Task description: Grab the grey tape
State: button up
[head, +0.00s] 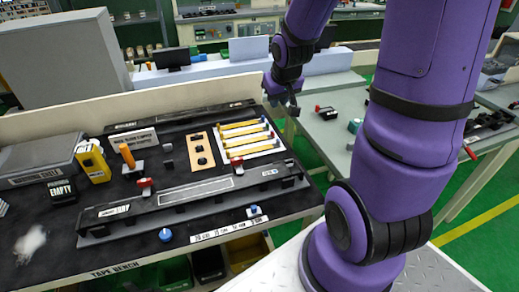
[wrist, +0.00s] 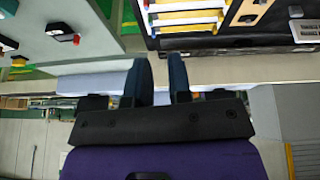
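The tape bench (head: 110,271) is on the left in the head view. I cannot single out a grey tape on it for sure. A white rack (head: 276,147) on the bench holds several yellow-and-white strips; it also shows at the top of the wrist view (wrist: 190,31). My gripper (head: 285,106) hangs in the air near the bench's back right corner, right of the rack. In the wrist view its two dark fingers (wrist: 161,60) stand apart with nothing between them.
A grey box (head: 38,160), a yellow dispenser (head: 93,163), an orange post (head: 127,156) and an orange plate with dark holes (head: 200,148) occupy the bench. A long dark rail (head: 190,192) runs along its front. A grey table (head: 335,135) stands to the right, across a gap.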

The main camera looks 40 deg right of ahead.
send_near(278, 140)
jog(key=shift+m, duration=0.4)
jog(key=shift+x, duration=4.65)
jog(key=shift+d+r, duration=0.1)
grip_shut()
